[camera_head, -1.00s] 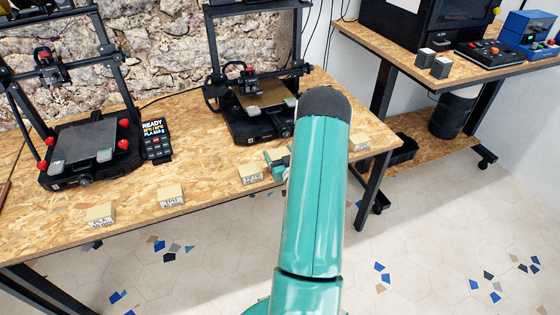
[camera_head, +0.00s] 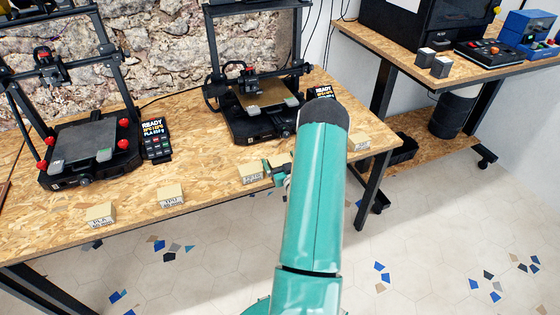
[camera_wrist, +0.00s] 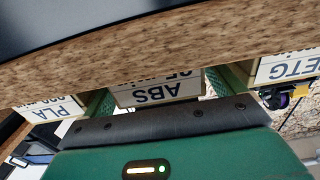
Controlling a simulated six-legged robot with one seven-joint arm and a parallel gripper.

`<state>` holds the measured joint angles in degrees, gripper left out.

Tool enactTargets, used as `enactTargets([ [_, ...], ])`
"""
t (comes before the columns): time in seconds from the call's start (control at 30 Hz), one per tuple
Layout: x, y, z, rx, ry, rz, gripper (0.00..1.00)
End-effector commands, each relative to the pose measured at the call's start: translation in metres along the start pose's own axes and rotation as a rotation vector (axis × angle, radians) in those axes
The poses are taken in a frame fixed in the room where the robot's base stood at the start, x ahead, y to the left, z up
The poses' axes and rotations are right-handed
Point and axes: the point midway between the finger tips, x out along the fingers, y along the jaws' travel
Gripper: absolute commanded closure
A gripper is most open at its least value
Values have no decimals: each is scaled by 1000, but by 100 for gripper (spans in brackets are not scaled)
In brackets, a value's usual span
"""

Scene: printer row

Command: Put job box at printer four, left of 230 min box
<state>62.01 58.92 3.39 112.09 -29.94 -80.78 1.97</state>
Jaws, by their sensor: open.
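My gripper (camera_wrist: 160,92) is open, its green fingers on either side of a box labelled ABS (camera_wrist: 157,90) in the wrist view, which is upside down. I cannot tell whether they touch it. In the head view a tan box top (camera_head: 281,158) shows beside my gripper (camera_head: 277,170), partly hidden by my arm. A PETG box (camera_head: 251,174) is just left of it; it also shows at the wrist view's right (camera_wrist: 286,66). A PLA box (camera_wrist: 50,108) is on the wrist view's other side; its minutes are hard to read. A box (camera_head: 360,142) stands right of my arm.
Two printers stand on the wooden table, one at left (camera_head: 85,150) and one at centre (camera_head: 258,105). Boxes labelled PLA (camera_head: 101,214) and TPU (camera_head: 171,196) stand along the front edge, with bare table between them. A second table (camera_head: 480,75) is at right.

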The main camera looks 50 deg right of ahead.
Motion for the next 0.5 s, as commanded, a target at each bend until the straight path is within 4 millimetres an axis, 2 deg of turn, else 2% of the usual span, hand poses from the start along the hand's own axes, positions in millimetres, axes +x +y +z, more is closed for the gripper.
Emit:
enactTargets([
  [0.17, 0, 0, -4, -1, 1, 0, 6],
  [0.27, -12, 0, -3, 0, -2, 0, 6],
  [0.5, -61, 1, -3, 0, -4, 2, 6],
])
